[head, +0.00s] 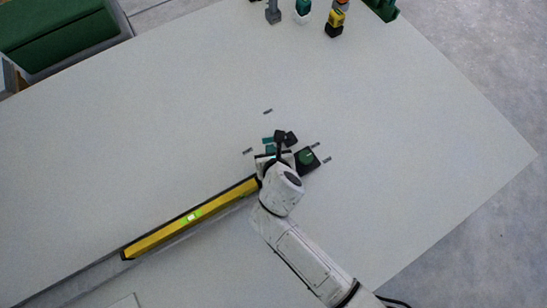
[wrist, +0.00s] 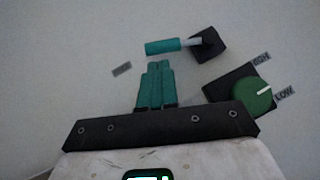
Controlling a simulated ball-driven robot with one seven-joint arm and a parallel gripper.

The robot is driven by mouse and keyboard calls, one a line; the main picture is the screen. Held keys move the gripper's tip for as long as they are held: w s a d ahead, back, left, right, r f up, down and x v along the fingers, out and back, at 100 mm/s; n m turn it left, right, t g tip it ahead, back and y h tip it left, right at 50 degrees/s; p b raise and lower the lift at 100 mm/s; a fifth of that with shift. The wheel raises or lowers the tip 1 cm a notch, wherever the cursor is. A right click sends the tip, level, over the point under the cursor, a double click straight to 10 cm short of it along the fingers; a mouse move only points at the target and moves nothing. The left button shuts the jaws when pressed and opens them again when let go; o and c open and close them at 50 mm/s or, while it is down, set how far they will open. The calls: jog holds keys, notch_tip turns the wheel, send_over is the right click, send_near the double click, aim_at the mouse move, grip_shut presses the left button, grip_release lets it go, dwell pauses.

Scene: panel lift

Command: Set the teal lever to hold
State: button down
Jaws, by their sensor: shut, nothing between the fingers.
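The teal lever (wrist: 162,47) has a teal grip and a pale shaft running right to a black base (wrist: 208,44). It points left in the wrist view. In the head view the lever (head: 267,140) shows small beside its base (head: 290,138). My gripper (wrist: 158,64) has teal fingers pressed together with nothing between them. Its tips are just below the lever grip in the wrist view; I cannot tell whether they touch. In the head view my gripper (head: 271,150) is partly hidden by my arm. A small grey label (wrist: 121,69) lies left of the fingers, its text unreadable.
A green knob (wrist: 252,97) on a black box sits to the right, with labels HIGH and LOW. A yellow spirit level (head: 190,217) lies to the left of my arm. Several small objects stand at the table's far edge. The table (head: 420,150) is clear on the right.

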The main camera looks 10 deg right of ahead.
aim_at(265, 141)
jog(key=shift+w+r+b+x, duration=0.1)
jog(key=shift+b+x, duration=0.15)
jog(key=shift+x, duration=0.35)
jog(key=shift+w+r+b+x, duration=0.1)
jog(key=shift+b+x, duration=0.1)
jog(key=shift+x, duration=0.45)
jog(key=shift+w+a+m+h+p, duration=0.2)
jog(key=shift+w+m+h+p, duration=0.1)
jog(key=shift+w+m+h, duration=0.4)
jog(key=m+h, duration=0.1)
jog(key=w+m, duration=0.1)
jog(key=shift+w+a+r+m+h+p, duration=0.2)
jog(key=shift+a+m+h+p, duration=0.1)
jog(key=shift+m+h+p, duration=0.1)
jog(key=w+m+g+h, duration=0.1)
jog(key=m+h, duration=0.1)
jog(key=shift+w+f+m, duration=0.1)
jog(key=shift+w+m, duration=0.3)
jog(key=w+m+g+h, duration=0.1)
jog(key=w+m+g+h+b, duration=0.1)
jog(key=m, duration=0.1)
jog(key=shift+w+d+f+m+b, duration=0.1)
jog(key=shift+d+f+m+b, duration=0.05)
jog(key=shift+d+m+b, duration=0.15)
jog(key=shift+w+d+m+g+h+b, duration=0.35)
jog(key=shift+w+m+g+h+b, duration=0.25)
jog(key=shift+m+g+b, duration=0.3)
jog(key=shift+w+d+m+g+h+b, duration=0.35)
jog(key=shift+m+g+b, duration=0.35)
jog(key=shift+m, duration=0.3)
